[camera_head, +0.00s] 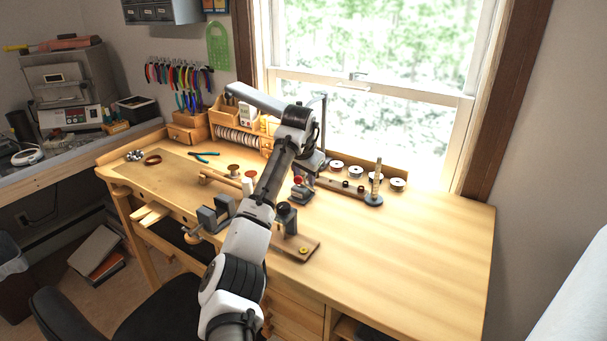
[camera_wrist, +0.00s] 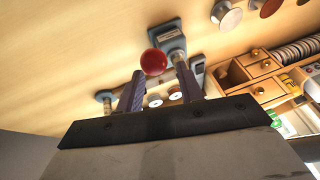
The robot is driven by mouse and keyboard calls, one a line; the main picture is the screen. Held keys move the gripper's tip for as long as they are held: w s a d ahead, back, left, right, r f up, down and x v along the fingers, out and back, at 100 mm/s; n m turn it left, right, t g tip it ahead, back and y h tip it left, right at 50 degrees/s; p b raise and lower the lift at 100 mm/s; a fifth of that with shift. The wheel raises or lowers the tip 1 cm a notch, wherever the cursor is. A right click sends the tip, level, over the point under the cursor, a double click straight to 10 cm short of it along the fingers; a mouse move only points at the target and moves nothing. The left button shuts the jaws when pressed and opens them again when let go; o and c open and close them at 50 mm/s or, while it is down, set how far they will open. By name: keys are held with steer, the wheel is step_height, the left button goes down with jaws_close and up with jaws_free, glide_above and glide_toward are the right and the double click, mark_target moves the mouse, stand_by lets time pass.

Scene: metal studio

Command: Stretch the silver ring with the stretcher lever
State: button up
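The stretcher lever's red ball knob (camera_wrist: 153,61) shows in the wrist view just beyond and between my fingertips. It also shows in the head view as a red knob (camera_head: 298,180) just left of my gripper. The grey stretcher base (camera_wrist: 170,36) with a small label stands on the bench beside the knob. My gripper (camera_wrist: 159,72) is open, with its two fingers apart and nothing visibly held; whether they touch the knob is unclear. In the head view my gripper (camera_head: 321,170) is partly hidden by my arm. I cannot make out the silver ring in either view.
An upright mandrel (camera_head: 376,178) on a round base and several round discs (camera_head: 336,167) stand right of my gripper. A wooden organizer (camera_head: 238,138) is behind. A grey vise (camera_head: 216,212) is at the front edge. The bench's right side (camera_head: 430,245) is clear.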

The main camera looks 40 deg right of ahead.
steer(key=shift+r, duration=0.1)
steer(key=b+v, duration=0.4)
steer(key=v, duration=0.9)
steer(key=shift+s+a+r, duration=0.15)
steer(key=shift+a+r, duration=0.05)
steer(key=shift+r, duration=0.1)
